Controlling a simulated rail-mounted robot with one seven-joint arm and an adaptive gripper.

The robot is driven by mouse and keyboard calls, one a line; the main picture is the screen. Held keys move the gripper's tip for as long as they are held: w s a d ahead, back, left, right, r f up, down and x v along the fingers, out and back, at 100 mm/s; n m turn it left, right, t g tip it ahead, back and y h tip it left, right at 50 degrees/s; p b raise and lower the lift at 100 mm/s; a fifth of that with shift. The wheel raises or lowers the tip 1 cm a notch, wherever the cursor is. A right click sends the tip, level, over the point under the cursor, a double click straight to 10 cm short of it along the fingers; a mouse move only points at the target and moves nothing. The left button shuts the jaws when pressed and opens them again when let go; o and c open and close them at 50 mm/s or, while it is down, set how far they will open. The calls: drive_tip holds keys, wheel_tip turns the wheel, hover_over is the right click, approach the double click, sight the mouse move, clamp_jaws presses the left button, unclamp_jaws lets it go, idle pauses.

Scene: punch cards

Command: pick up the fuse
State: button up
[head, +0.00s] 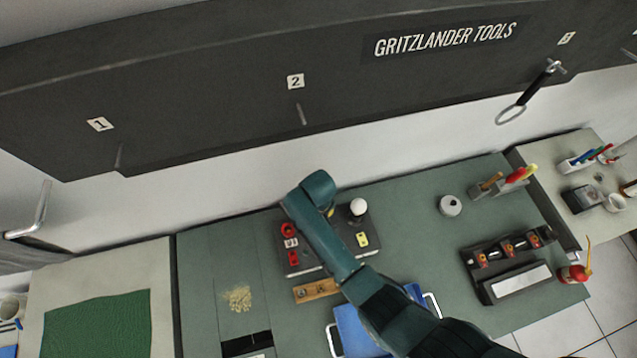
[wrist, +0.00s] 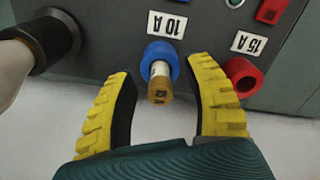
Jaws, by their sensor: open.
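In the wrist view, a brass-coloured fuse (wrist: 160,90) sticks out of a blue socket (wrist: 158,52) marked 10 A. My gripper (wrist: 160,78) is open, with one ridged yellow finger on each side of the fuse. Gaps show between the fuse and both fingers, so it appears not to be gripped. In the head view, my arm covers the middle of the dark control box (head: 292,262). The fuse is hidden there, and only a bit of yellow at my gripper shows.
A red socket (wrist: 243,76) marked 15 A sits right of the fuse, close to my right finger. A black collar with a pale shaft (wrist: 12,72) stands at left. In the head view, a white knob (head: 358,206) rises beside my arm. A wooden block (head: 316,291) lies in front.

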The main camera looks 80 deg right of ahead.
clamp_jaws()
idle(0.4)
wheel_tip(320, 180, up, 10)
idle(0.4)
